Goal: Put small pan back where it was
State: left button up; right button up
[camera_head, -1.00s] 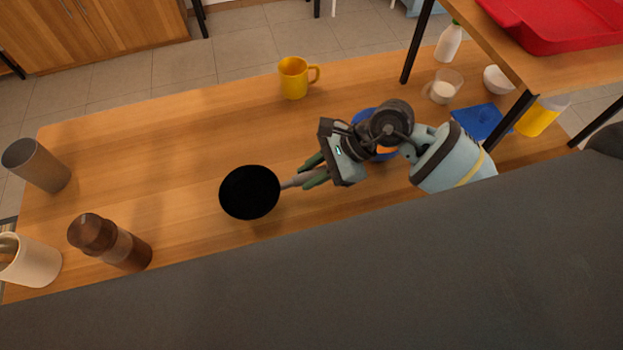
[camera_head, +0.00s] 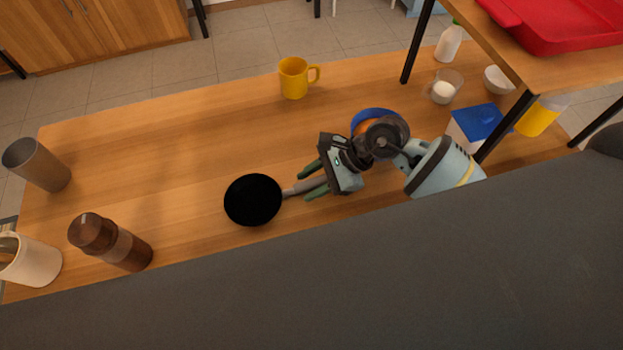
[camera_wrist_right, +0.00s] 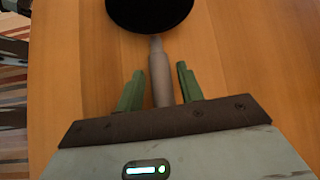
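The small black pan (camera_head: 253,200) appears to rest on the wooden table (camera_head: 180,130), its grey handle pointing right. My right gripper (camera_head: 305,185) is open around the handle, one green finger on each side. In the right wrist view the handle lies between the fingers of the gripper (camera_wrist_right: 158,72) with a gap on both sides, and the pan (camera_wrist_right: 150,12) is cut off at the top edge. My left gripper is not in view.
A yellow mug (camera_head: 293,78) stands at the far edge. A brown grinder (camera_head: 110,243), a metal cup (camera_head: 37,165) and a white mug (camera_head: 32,262) stand left. A blue-rimmed bowl (camera_head: 365,118) is partly behind my right arm. A blue-lidded box (camera_head: 478,122) and a raised shelf are right.

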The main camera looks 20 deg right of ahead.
jog(key=shift+o, duration=0.4)
jog(key=shift+r, duration=0.15)
jog(key=shift+d+r, duration=0.1)
jog(key=shift+r, duration=0.1)
jog(key=v, duration=0.6)
jog(key=shift+d+r, duration=0.4)
jog(key=shift+s, duration=0.1)
